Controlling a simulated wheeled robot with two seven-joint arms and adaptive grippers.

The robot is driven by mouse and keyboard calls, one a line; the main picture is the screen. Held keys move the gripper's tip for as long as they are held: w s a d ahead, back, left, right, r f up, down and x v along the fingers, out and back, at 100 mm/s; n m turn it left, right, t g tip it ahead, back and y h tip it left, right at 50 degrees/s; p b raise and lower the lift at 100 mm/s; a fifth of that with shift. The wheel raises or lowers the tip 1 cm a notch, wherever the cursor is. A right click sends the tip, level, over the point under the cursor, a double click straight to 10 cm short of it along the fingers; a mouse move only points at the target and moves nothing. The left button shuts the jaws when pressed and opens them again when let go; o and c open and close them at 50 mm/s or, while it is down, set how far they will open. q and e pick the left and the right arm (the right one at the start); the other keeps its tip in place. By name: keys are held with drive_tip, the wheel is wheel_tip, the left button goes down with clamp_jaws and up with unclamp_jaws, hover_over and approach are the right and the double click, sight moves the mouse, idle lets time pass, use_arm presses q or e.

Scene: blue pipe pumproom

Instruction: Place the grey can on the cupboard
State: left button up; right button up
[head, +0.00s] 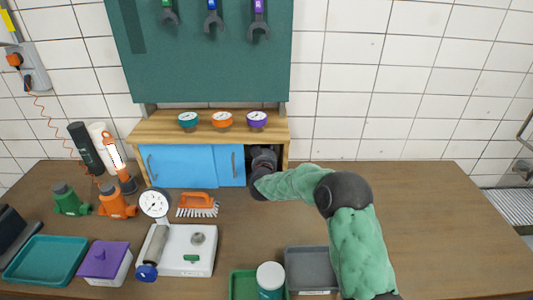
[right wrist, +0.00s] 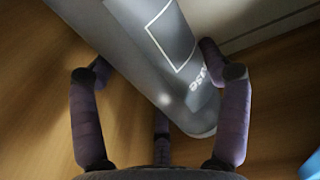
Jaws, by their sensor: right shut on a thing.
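The cupboard (head: 160,127) stands at the back of the bench. It has a wooden top and blue sliding doors (head: 188,166), and its right end is open. My right gripper (head: 263,158) reaches into that open end. In the right wrist view my right gripper (right wrist: 155,68) has its fingers around the grey can (right wrist: 160,40), shut on it. The can shows a white outlined label and lies slanted across the picture, over a wooden surface. The can is hidden in the head view behind my gripper and the cupboard. My left gripper is not in view.
An orange brush (head: 197,201) lies before the doors. The bench right of my arm is clear.

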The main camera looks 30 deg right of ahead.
drive_tip(key=shift+w+d+f+b, duration=0.2)
drive_tip(key=shift+f+b, duration=0.15)
drive_tip(key=shift+f, duration=0.2)
drive_tip(key=shift+w+d+f+b, duration=0.15)
drive_tip(key=shift+w+f+b, duration=0.15)
drive_tip(key=shift+f, duration=0.2)
drive_tip(key=shift+w+d+f+b, duration=0.15)
drive_tip(key=shift+f+b, duration=0.2)
drive_tip(key=shift+f, duration=0.2)
drive_tip(key=shift+f, duration=0.1)
drive_tip(key=shift+f, duration=0.1)
drive_tip(key=o, duration=1.5)
drive_tip(key=shift+c, duration=0.2)
